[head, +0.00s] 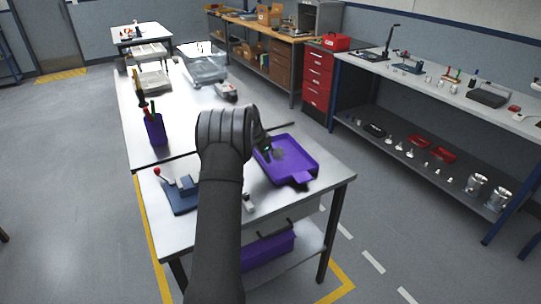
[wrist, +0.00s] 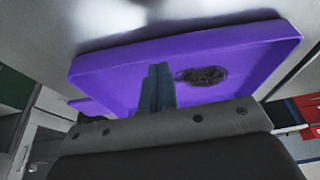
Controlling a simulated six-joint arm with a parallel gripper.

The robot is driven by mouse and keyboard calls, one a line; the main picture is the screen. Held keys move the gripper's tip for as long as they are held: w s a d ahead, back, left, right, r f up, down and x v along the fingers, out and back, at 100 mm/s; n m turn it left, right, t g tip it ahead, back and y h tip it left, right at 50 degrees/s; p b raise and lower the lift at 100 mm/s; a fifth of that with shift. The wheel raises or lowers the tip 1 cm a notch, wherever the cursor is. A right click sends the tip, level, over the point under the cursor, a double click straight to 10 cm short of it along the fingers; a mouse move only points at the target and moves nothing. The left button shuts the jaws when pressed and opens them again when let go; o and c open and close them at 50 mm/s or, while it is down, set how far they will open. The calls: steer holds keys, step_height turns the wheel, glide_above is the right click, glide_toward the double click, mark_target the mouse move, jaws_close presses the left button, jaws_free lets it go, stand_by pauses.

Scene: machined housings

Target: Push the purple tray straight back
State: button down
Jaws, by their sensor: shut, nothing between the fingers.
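The purple tray (head: 303,158) lies flat on the near white workbench, right of my arm in the head view. Its short tab handle (head: 302,178) points toward the near side. A small dark pile (wrist: 203,75) lies inside the tray. My gripper (head: 266,149) is at the tray's left part, partly hidden behind my wrist. In the wrist view my gripper's fingers (wrist: 158,88) are shut with nothing between them and appear over the tray (wrist: 110,82). I cannot tell whether they touch it.
A blue fixture with a red-knobbed lever (head: 180,192) stands left of my arm. A purple pen cup (head: 155,130) and a clear bin (head: 203,65) are farther back. A small metal part (head: 249,203) lies near the front. The bench's right edge (head: 340,180) is close to the tray.

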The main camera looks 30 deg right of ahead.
steer(key=shift+a, duration=0.15)
steer(key=a, duration=1.2)
steer(key=shift+a, duration=0.4)
steer(key=d, duration=0.4)
steer(key=shift+d, duration=0.2)
steer(key=v, duration=1)
steer(key=shift+a, duration=0.2)
steer(key=shift+f, duration=0.15)
